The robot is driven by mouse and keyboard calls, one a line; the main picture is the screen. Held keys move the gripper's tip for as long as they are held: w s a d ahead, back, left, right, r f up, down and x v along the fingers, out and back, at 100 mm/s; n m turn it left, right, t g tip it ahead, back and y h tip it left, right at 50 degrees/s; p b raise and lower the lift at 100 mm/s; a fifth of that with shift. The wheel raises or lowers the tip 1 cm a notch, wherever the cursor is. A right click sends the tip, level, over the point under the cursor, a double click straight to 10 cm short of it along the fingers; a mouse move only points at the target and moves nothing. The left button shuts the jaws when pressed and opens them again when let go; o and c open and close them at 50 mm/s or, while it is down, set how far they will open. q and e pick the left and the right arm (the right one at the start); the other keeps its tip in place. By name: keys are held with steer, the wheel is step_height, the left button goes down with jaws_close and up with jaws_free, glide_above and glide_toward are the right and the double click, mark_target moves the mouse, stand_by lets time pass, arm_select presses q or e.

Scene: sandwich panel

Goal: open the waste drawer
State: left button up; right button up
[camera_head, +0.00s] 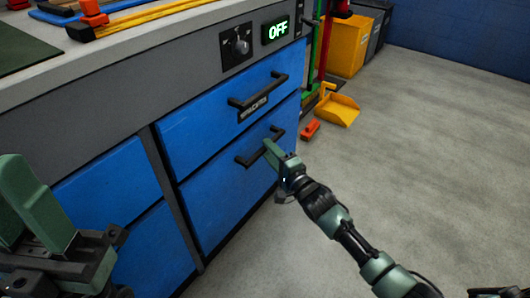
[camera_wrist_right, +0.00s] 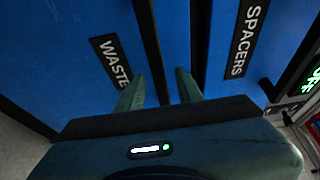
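The waste drawer (camera_head: 215,205) is the lower blue drawer in the right column of the cabinet and looks shut. Its black bar handle (camera_head: 248,158) is partly hidden by my right gripper (camera_head: 271,150). In the right wrist view, the WASTE label (camera_wrist_right: 110,60) is at the left, and the dark handle bar (camera_wrist_right: 151,45) runs between the two green fingers of the right gripper (camera_wrist_right: 160,85). The fingers are apart, one on each side of the bar, with gaps visible. My left gripper (camera_head: 45,220) is at the lower left, away from the drawer; its opening is unclear.
The spacers drawer (camera_head: 200,125) is directly above, shut, with its own handle (camera_head: 258,92). A yellow dustpan (camera_head: 338,108) and a red-orange block (camera_head: 310,130) lie on the floor beyond the cabinet. Yellow and dark bins (camera_head: 346,45) stand behind. The grey floor (camera_head: 430,150) at right is clear.

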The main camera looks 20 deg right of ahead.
steer(key=shift+b+x, duration=0.35)
steer(key=shift+x, duration=0.85)
jaws_close()
stand_by(0.6)
